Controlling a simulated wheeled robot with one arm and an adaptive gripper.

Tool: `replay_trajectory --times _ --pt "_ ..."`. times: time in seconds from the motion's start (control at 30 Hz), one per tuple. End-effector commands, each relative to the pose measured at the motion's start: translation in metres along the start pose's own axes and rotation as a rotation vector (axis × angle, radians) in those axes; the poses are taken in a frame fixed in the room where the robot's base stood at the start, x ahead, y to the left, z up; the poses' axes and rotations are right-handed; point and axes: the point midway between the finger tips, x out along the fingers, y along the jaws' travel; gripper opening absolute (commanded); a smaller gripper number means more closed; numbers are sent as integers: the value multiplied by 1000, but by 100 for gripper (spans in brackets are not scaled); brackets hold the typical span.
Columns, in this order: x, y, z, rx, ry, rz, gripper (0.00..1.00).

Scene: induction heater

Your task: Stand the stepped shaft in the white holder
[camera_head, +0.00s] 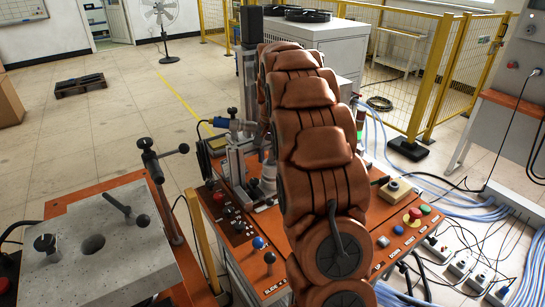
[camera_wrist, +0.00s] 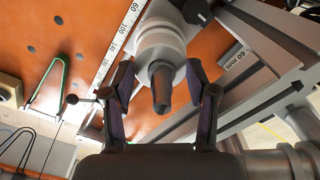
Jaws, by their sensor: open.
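In the wrist view, the dark metal end of the stepped shaft (camera_wrist: 161,87) projects from a white round piece that looks like the white holder (camera_wrist: 160,45). How deep the shaft sits in it is hidden. My gripper (camera_wrist: 160,76) is open. One finger stands on each side of the shaft end, with a visible gap on both sides.
The orange bench top (camera_head: 345,238) carries knobs and buttons at its front. A grey block with a round hole (camera_head: 93,244) and clamp handles stands at left. A metal column (camera_head: 250,75) rises behind my arm. Cables and yellow fencing (camera_head: 425,75) lie at right.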

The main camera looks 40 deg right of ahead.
Motion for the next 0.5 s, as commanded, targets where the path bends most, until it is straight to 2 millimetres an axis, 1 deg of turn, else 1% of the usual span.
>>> replay_trajectory --times 0.17,0.27,0.37,0.5 --pt "-1 0 0 0 0 0 57" --pt "-5 0 -1 0 2 -1 57" --pt "-15 -1 -2 0 6 -3 57" --pt "-37 -1 -1 0 5 -3 57"
